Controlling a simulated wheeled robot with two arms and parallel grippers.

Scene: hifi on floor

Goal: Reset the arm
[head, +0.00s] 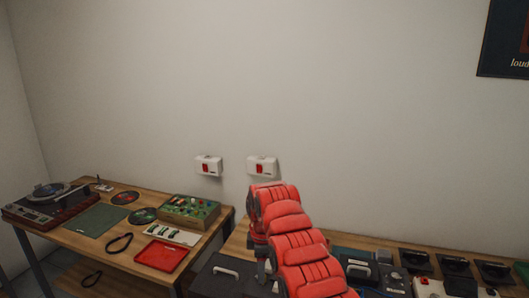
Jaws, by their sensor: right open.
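A turntable (50,202) with a dark disc on its platter stands at the far left end of the left wooden table. Its tonearm is too small to make out clearly. My right arm, with red segmented covers, rises from the bottom middle and bends over at its top. My right gripper (264,272) hangs below that bend, partly hidden by the arm, over the right bench. It is open, and I see nothing between its fingers. It is far to the right of the turntable. My left gripper is out of view.
The left table (75,238) holds a green mat (95,219), records (143,215), a green box with knobs (189,210) and a red tray (162,255). The right bench carries dark devices (455,266). Two white wall boxes with red switches (262,167) hang behind. A gap separates the tables.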

